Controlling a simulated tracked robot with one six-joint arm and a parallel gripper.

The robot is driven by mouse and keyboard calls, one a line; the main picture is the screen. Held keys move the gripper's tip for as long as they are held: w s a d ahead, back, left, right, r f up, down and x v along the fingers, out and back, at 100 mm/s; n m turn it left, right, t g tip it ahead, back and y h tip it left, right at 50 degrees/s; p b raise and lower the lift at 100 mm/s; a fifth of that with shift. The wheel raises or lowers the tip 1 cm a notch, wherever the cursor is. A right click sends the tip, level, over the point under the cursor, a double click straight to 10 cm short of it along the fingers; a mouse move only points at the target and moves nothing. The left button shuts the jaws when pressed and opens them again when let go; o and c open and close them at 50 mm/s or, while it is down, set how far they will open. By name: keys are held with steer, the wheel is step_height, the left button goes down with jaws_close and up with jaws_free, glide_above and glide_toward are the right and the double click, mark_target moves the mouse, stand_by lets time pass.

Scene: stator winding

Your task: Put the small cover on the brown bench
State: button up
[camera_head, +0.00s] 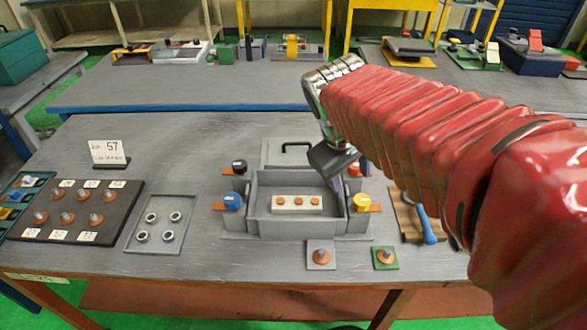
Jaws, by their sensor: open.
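A grey flat cover (272,157) with a black bar handle lies behind the open grey box (262,222), on the brown-edged bench (215,150). It looks like the small cover, though no label on it can be read. My gripper (335,160) hangs over the right rear corner of the box, just right of the cover's handle. The gripper is open and seems empty; its fingers are small and partly hidden. I cannot tell its height above the box.
A white block with orange knobs (297,204) sits inside the box. Coloured clamps, blue (232,201) and yellow (361,202), stand at its sides. A dark knob board (80,212) and a grey tray (160,226) lie left. The bench's left rear is mostly clear.

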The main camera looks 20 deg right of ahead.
steer(key=s+a+f+m+t+y, duration=0.1)
steer(key=s+a+m+t+y, duration=0.2)
steer(key=s+a, duration=0.5)
steer(key=shift+a+f+y, duration=0.15)
steer(key=shift+a+y, duration=0.15)
steer(key=shift+a, duration=0.55)
